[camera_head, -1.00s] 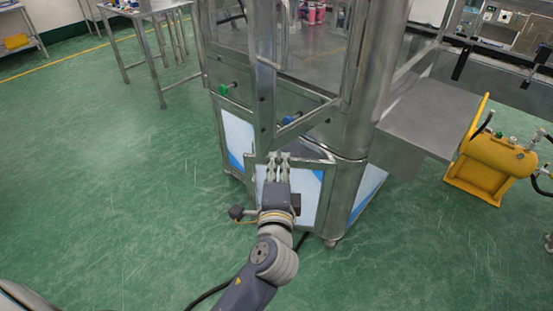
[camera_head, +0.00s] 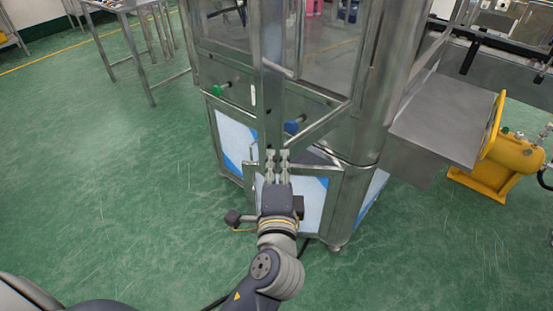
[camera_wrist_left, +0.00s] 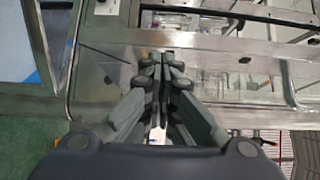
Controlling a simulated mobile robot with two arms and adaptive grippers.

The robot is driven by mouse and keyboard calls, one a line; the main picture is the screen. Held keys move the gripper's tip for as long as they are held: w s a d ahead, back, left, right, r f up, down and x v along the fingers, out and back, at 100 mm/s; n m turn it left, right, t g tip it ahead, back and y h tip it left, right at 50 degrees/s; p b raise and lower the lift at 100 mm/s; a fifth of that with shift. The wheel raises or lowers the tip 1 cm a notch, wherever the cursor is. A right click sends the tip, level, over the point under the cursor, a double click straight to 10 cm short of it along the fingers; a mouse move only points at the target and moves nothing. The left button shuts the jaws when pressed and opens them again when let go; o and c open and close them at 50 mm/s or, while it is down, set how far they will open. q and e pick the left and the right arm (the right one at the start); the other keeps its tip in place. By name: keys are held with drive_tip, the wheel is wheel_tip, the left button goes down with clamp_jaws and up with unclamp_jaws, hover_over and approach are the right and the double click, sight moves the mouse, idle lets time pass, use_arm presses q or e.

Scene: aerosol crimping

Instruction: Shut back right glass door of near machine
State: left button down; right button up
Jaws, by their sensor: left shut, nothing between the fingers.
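The near machine (camera_head: 341,140) is a steel cabinet with glass panels above and white and blue lower panels. One glass door (camera_head: 330,45) on the side facing me stands ajar. Its steel post (camera_head: 271,100) juts toward me, and its slanting bottom rail (camera_head: 322,124) runs back to the cabinet's right corner. My left gripper (camera_head: 277,153) is shut and empty, at the foot of that post. I cannot tell whether it touches. In the left wrist view the fingers (camera_wrist_left: 160,62) are together close to a steel frame (camera_wrist_left: 210,50). My right gripper is not in view.
A steel shelf (camera_head: 440,118) and a yellow device (camera_head: 497,155) stand at the right. A steel table (camera_head: 128,6) is at the back left. The green floor at left is clear.

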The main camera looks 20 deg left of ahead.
use_arm(q)
drive_tip(key=shift+s, duration=0.1)
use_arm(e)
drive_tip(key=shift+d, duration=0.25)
use_arm(q)
drive_tip(key=shift+a, duration=0.15)
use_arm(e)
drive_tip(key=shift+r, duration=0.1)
